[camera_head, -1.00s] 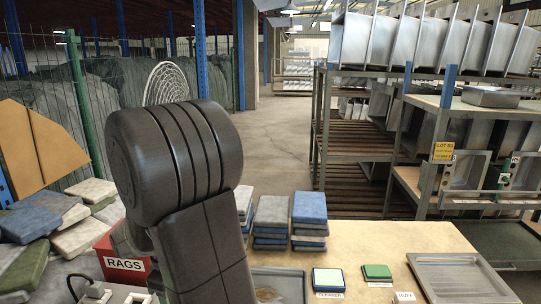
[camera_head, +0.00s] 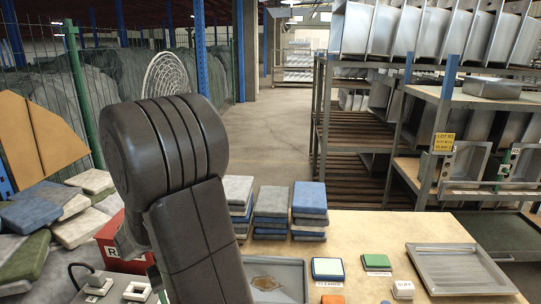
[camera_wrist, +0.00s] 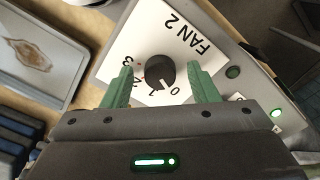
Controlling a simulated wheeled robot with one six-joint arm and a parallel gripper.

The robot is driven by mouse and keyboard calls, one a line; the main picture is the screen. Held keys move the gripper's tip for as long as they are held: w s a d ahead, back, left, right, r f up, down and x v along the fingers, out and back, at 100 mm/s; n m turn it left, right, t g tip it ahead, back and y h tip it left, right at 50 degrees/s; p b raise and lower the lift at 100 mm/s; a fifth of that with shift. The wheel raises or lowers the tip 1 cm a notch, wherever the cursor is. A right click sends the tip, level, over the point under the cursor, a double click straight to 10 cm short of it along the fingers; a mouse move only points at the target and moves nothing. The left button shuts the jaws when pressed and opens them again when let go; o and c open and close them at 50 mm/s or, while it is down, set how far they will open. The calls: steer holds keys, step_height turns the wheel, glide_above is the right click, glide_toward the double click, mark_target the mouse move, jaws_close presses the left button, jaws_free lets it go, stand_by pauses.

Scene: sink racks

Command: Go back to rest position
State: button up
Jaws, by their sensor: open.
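My gripper (camera_wrist: 160,70) shows in the wrist view with its two green fingers apart. A black round knob (camera_wrist: 158,74) on a white plate marked FAN 2 (camera_wrist: 180,38) lies between the fingers in the picture. A gap shows on each side of the knob, and nothing is held. How far the fingertips are from the plate is hard to tell. In the head view my dark arm stands at left of centre, and my gripper is out of sight.
A bench (camera_head: 390,226) bears stacked pads (camera_head: 270,205), a stained tray (camera_head: 276,278), sponges (camera_head: 327,268) and a metal tray (camera_head: 460,268). A red rags box (camera_head: 119,252) stands left of my arm. Steel racks (camera_head: 321,125) stand at right. An open aisle (camera_head: 275,140) runs behind.

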steer(key=m, duration=0.5)
steer(key=shift+a+m, duration=0.1)
steer(key=shift+m, duration=2.6)
